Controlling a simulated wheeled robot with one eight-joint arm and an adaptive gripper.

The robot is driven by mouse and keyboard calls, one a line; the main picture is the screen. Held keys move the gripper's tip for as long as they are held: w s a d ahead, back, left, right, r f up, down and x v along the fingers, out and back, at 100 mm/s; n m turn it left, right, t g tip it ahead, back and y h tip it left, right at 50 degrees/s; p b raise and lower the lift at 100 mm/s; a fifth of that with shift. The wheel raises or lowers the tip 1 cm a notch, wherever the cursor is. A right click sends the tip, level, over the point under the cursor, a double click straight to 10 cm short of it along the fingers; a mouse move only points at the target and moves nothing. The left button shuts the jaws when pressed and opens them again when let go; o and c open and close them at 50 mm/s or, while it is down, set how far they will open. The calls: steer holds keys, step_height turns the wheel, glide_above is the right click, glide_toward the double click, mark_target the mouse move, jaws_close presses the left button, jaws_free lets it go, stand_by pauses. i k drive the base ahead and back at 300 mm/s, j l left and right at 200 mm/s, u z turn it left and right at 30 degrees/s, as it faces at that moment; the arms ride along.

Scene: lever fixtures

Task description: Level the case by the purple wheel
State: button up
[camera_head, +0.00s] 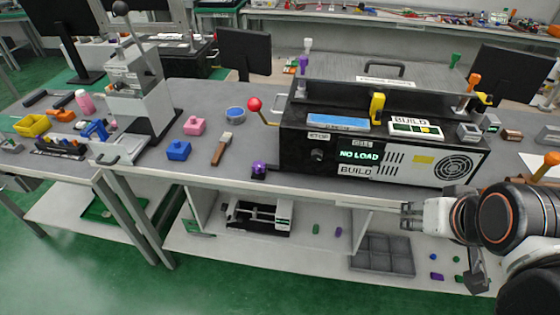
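A small purple wheel (258,167) sits on a dark mount at the bench's front edge, just left of the case. Another purple part (303,63) is on a post at the case's back left. I cannot tell from here whether the case is tilted. My gripper (405,216) is at the right, in front of the bench and below the case, pointing left. Its two fingers look apart and empty. It is well away from the purple wheel.
A red-knobbed lever (255,104) stands at the case's left end. A brush (222,149), a blue block (178,150) and a pink block (194,125) lie farther left. A lower shelf holds a grey divided tray (384,262). The floor in front is clear.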

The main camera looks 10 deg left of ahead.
mark_target(258, 167)
steer(key=j, duration=0.6)
steer(key=i+j, duration=0.15)
steer(key=j, duration=1.1)
steer(key=i, duration=0.05)
